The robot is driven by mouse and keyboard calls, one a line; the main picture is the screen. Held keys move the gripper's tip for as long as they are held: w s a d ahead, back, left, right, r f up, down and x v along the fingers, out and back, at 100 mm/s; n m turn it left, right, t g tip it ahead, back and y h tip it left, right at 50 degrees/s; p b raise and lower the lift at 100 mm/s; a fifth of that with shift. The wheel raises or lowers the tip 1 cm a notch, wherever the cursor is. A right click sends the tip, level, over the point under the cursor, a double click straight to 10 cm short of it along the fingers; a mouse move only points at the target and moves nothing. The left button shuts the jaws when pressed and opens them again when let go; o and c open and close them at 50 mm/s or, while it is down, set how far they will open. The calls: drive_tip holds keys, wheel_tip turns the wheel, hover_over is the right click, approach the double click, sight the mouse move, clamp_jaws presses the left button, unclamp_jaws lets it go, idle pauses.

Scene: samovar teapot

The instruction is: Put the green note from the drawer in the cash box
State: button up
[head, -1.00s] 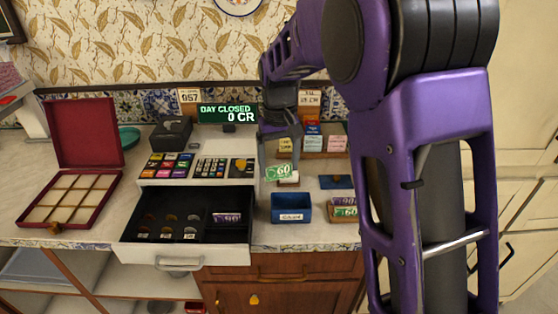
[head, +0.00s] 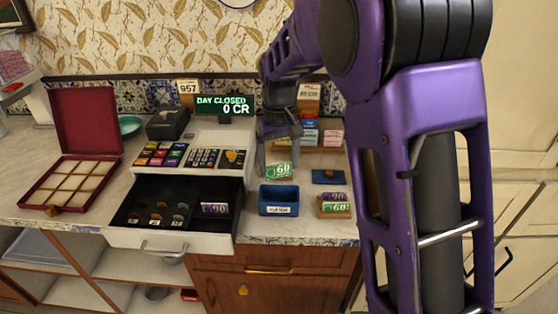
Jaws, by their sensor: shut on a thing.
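My gripper (head: 279,157) is shut on a green note (head: 279,171) marked 60. It holds the note above the counter, just above and behind the blue box (head: 278,201), which is open at the top and has a white label on its front that I cannot read. A dark blue flat piece, perhaps a lid (head: 329,177), lies to the right of the box. The cash drawer (head: 170,238) is open and holds several coins (head: 158,211) and a purple note (head: 214,208). No green note shows in the drawer.
A wooden holder (head: 336,214) with a purple and a green note stands right of the blue box. The register display (head: 225,106) reads DAY CLOSED 0 CR. An open red compartment box (head: 52,207) lies at left. A card rack (head: 320,149) stands behind.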

drive_tip(key=shift+f+b, duration=2.65)
drive_tip(key=shift+f, duration=1.55)
drive_tip(key=shift+p, duration=0.3)
drive_tip(key=o, duration=1.1)
drive_tip(key=shift+c, duration=0.2)
drive_tip(key=shift+r+p, duration=2.8)
drive_tip(key=shift+r, duration=0.8)
